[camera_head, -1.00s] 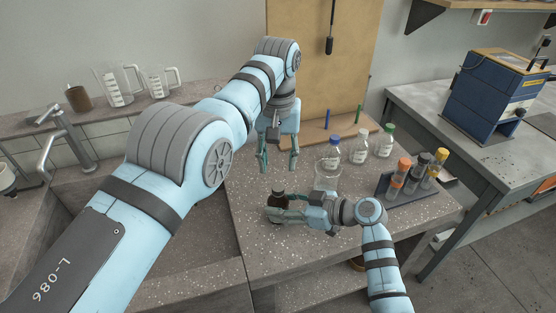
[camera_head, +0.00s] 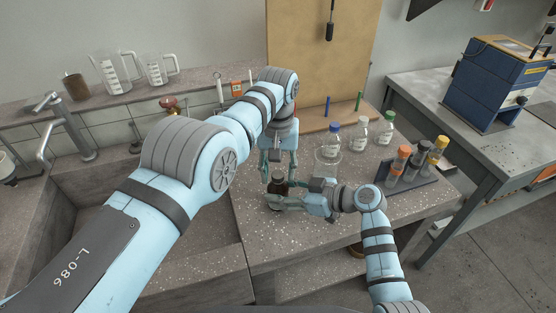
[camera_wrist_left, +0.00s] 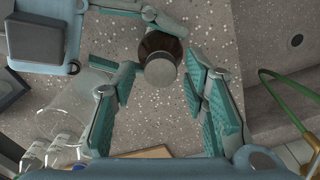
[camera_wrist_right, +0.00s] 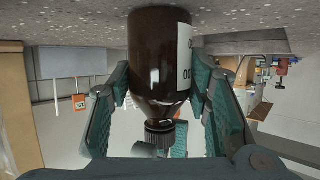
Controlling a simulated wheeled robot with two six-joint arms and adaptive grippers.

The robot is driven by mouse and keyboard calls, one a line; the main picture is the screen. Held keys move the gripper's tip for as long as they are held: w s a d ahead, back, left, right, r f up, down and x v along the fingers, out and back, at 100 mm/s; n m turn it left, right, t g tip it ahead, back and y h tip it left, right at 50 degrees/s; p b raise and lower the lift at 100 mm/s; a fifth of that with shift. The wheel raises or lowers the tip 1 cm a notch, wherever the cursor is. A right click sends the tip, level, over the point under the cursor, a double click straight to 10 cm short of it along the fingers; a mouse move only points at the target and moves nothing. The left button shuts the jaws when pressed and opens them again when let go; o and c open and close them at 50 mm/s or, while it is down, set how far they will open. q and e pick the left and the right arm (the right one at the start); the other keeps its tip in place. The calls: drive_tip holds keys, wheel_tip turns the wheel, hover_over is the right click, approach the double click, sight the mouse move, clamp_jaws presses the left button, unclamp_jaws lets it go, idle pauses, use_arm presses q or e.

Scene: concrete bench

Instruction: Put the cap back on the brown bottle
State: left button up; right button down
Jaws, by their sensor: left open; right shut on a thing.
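The brown bottle (camera_head: 275,191) stands near the bench's left edge. My right gripper (camera_head: 284,201) is shut around its body from the right; the fingers also show on both sides of the bottle in the right wrist view (camera_wrist_right: 160,85). The black ridged cap (camera_wrist_right: 160,136) sits on the bottle's neck; whether it is screwed tight cannot be told. Its round grey-looking top (camera_wrist_left: 160,70) shows in the left wrist view. My left gripper (camera_head: 278,176) is open, pointing down, with its fingers on either side of the cap and a gap to each.
A clear beaker (camera_head: 327,158) stands right of the bottle, with blue-, white- and green-capped clear bottles (camera_head: 362,134) behind. A rack (camera_head: 425,172) with capped tubes is at right. A wooden board (camera_head: 320,70) rises behind. The front bench surface is clear.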

use_arm(q)
drive_tip(key=shift+c, duration=0.2)
clamp_jaws()
drive_tip(key=shift+o, duration=0.9)
unclamp_jaws()
wheel_tip(320, 180, up, 8)
drive_tip(key=shift+f, duration=0.25)
use_arm(e)
drive_tip(key=c, duration=0.8)
unclamp_jaws()
drive_tip(key=shift+o, duration=0.2)
